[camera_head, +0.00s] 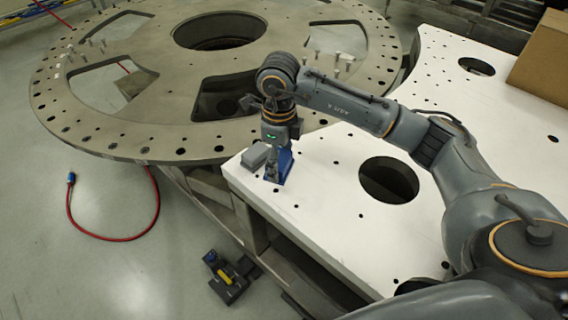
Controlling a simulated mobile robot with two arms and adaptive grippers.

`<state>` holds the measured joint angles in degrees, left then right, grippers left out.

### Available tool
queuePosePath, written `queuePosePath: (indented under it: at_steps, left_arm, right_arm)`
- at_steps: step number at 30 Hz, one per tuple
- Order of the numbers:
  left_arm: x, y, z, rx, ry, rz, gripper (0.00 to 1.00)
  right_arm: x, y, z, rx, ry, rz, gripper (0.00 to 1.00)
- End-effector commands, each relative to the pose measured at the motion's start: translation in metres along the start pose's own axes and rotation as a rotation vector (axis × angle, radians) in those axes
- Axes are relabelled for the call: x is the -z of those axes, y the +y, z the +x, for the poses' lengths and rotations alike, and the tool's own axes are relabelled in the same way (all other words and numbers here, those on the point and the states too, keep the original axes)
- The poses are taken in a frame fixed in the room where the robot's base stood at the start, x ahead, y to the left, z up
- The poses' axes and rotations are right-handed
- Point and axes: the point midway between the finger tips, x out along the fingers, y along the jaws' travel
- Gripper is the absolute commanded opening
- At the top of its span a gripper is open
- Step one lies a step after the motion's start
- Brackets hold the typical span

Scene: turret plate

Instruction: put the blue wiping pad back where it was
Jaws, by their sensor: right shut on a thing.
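The blue wiping pad (284,167) is at the near left corner of the white plate (330,185), partly hidden by my right gripper. My right gripper (273,171) points down over the white plate and is shut on the blue pad. I cannot tell whether the pad touches the plate. A small grey block (254,157) lies on the plate just left of the gripper. My left gripper is not in view.
A large round metal turret plate (130,130) with holes and several upright pins fills the back left. The white plate has large round openings (388,180). A cardboard box (540,60) stands at the back right. A red hose (110,238) and a dark tool (228,278) lie on the floor.

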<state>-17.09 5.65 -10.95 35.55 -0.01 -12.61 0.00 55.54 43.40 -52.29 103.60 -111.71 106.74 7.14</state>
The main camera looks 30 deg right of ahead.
Motion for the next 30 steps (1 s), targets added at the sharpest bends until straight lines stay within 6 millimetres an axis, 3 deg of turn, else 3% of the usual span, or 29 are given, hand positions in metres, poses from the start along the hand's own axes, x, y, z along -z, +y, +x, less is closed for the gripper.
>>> queuePosePath:
  at_steps: [7,12,18,30]
  left_arm:
    - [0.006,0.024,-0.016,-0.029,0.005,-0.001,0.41]
    - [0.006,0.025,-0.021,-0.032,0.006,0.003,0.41]
    - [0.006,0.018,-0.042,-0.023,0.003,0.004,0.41]
    - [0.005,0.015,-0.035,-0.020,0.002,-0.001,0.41]
  right_arm:
    - [-0.003,-0.027,0.035,-0.003,0.002,-0.001,0.42]
    - [-0.003,-0.037,0.046,-0.002,0.003,0.000,0.42]
    - [-0.003,-0.036,0.071,-0.003,0.003,-0.002,0.42]
    - [-0.004,-0.036,0.082,-0.001,0.001,-0.003,0.42]
